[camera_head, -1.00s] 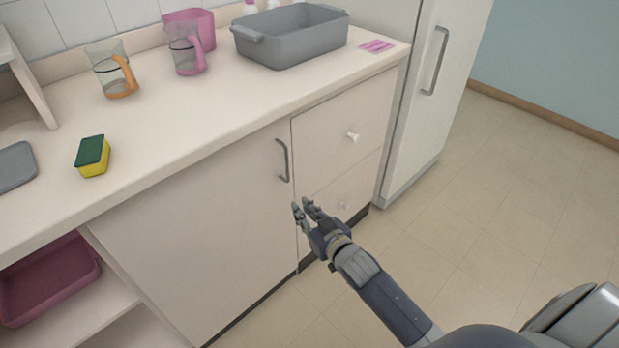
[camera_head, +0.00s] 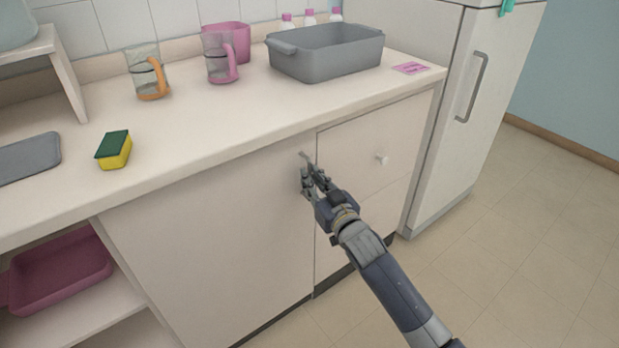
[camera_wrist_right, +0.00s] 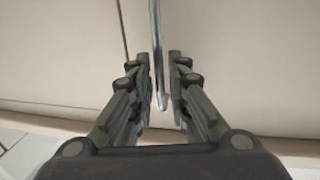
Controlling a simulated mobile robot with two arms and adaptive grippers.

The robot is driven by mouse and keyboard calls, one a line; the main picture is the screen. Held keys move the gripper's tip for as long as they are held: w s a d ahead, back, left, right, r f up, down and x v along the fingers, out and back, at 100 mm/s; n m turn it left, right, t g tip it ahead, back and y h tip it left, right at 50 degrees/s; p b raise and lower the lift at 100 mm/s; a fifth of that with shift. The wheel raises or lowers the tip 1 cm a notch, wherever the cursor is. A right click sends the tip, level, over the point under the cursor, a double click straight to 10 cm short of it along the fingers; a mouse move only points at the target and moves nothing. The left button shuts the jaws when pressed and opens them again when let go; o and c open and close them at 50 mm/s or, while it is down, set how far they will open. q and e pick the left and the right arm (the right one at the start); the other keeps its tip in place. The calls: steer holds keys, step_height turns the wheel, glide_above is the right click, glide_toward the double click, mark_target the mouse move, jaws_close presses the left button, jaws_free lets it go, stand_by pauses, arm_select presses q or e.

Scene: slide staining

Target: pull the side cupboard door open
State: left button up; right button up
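The cupboard door (camera_head: 215,240) is a pale panel under the counter, left of the drawers, and looks closed. Its slim grey metal handle (camera_head: 305,155) is near the door's upper right edge, and my right gripper hides most of it. My right gripper (camera_head: 311,172) is at the handle. In the right wrist view the handle (camera_wrist_right: 157,55) runs between the two fingers of my right gripper (camera_wrist_right: 159,70). The fingers are open, with a narrow gap visible beside the handle. My left gripper is not in view.
On the counter (camera_head: 210,125) are a grey basin (camera_head: 325,55), jugs and a sponge (camera_head: 113,150). The floor in front is clear.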

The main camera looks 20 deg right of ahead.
steer(key=shift+w+a, duration=0.15)
steer(key=shift+w, duration=0.8)
jaws_close()
